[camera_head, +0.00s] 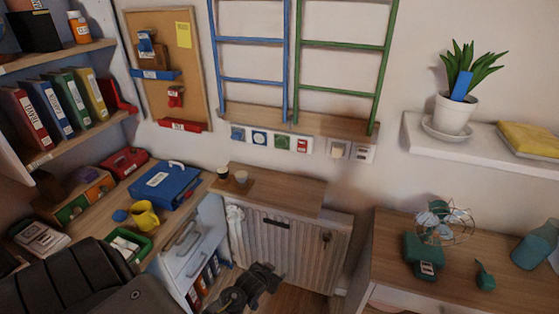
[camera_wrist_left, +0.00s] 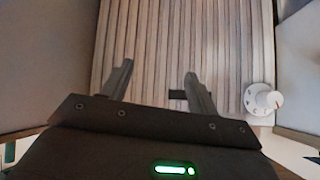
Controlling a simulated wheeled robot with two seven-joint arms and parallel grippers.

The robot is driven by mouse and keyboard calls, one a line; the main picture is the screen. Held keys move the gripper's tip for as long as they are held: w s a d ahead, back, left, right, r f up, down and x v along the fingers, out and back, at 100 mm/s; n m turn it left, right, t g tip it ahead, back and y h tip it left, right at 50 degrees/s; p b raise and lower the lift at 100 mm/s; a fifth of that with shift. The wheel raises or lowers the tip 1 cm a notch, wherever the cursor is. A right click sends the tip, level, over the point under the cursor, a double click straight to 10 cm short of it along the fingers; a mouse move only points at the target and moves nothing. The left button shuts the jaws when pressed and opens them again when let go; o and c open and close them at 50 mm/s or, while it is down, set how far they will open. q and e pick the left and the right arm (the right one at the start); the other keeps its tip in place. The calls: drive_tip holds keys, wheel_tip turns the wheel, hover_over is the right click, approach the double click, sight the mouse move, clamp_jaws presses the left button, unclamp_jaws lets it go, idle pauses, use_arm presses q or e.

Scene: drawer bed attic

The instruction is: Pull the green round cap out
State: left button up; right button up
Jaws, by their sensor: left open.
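A small green piece (camera_head: 281,142), which looks like the green round cap, sits in the row of wall plates below the ladders; its exact shape is too small to tell. My left gripper (camera_head: 262,279) is low in front of the slatted cabinet, well below and apart from the green piece. In the left wrist view, the left gripper (camera_wrist_left: 159,82) is open, with nothing between its fingers, and faces the slatted cabinet front (camera_wrist_left: 150,40). The green piece does not show there. My right gripper is not in view.
Below are the cabinet top (camera_head: 285,190) with two small cups and, at left, a desk with a blue case (camera_head: 165,184). A white knob (camera_wrist_left: 262,100) is right of the slats.

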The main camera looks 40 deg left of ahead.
use_arm(q)
drive_tip(key=w+a+r+t, duration=0.1)
drive_tip(key=w+r, duration=0.1)
drive_tip(key=r, duration=0.5)
drive_tip(key=w+a+r+t+y+p, duration=0.1)
drive_tip(key=w+a+r, duration=0.1)
drive_tip(key=r, duration=0.5)
drive_tip(key=w+a+r+n+t+p, duration=0.1)
drive_tip(key=w+a+r, duration=0.1)
drive_tip(key=w+r, duration=0.2)
wheel_tip(320, 180, up, 4)
drive_tip(key=shift+w+f+t, duration=0.1)
drive_tip(key=shift+f+t, duration=0.05)
drive_tip(key=shift+t, duration=0.25)
drive_tip(key=n+t+y, duration=0.2)
drive_tip(key=t+y, duration=0.1)
drive_tip(key=t, duration=0.1)
approach(279, 147)
drive_tip(key=shift+w+a+p, duration=0.2)
drive_tip(key=shift+w+p, duration=0.2)
drive_tip(key=shift+p, duration=0.05)
drive_tip(key=shift+b+x, duration=2.5)
drive_tip(key=shift+x, duration=2)
drive_tip(key=shift+p, duration=0.5)
drive_tip(key=shift+s, duration=0.1)
